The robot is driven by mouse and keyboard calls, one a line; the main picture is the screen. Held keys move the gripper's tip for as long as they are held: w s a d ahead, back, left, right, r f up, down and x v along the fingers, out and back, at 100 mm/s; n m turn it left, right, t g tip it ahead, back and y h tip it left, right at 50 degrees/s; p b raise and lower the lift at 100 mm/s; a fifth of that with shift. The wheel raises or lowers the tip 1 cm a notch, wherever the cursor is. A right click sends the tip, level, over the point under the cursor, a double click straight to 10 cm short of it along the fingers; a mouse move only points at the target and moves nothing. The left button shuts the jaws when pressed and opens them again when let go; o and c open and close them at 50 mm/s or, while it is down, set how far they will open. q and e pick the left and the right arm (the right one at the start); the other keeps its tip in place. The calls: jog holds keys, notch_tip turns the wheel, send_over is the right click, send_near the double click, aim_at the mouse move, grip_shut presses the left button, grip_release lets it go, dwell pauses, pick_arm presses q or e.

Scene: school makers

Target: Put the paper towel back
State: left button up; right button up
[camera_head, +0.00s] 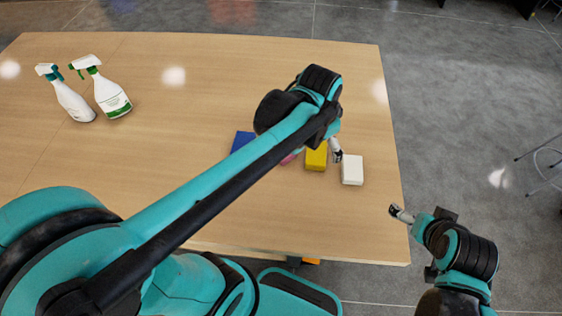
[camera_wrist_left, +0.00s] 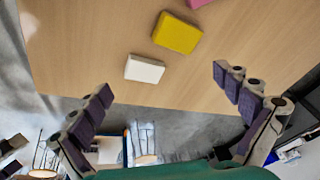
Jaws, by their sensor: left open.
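I cannot make out a paper towel roll in either view. My left gripper (camera_head: 336,150) is mostly hidden behind its own wrist in the head view, over the table's right part near a white block (camera_head: 352,170). In the left wrist view my left gripper (camera_wrist_left: 161,83) has its fingers wide apart with nothing between them. The white block (camera_wrist_left: 144,68) and a yellow block (camera_wrist_left: 178,33) lie on the table beyond the fingers. My right gripper (camera_head: 401,214) is beyond the table's right edge, over the floor; its finger opening is too small to judge.
Two white spray bottles (camera_head: 110,96) (camera_head: 72,100) stand on the wooden table (camera_head: 190,100) at the left. A blue block (camera_head: 242,141) and a pink one (camera_head: 289,159) are partly hidden by my left arm. The table's middle left is clear. A stool (camera_head: 545,165) stands at the right.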

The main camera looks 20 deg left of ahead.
pick_arm(q)
jog(key=s+a+f+n+t, duration=0.1)
jog(key=s+a+n+t, duration=0.2)
jog(key=s+a+n, duration=0.4)
jog(key=s, duration=0.3)
jog(key=shift+s+a+f+n+t+y, duration=0.2)
jog(key=shift+n+t+y, duration=0.1)
jog(key=shift+t, duration=0.1)
notch_tip(320, 180, down, 11)
jog(key=b, duration=1.1)
pick_arm(e)
notch_tip(320, 180, down, 11)
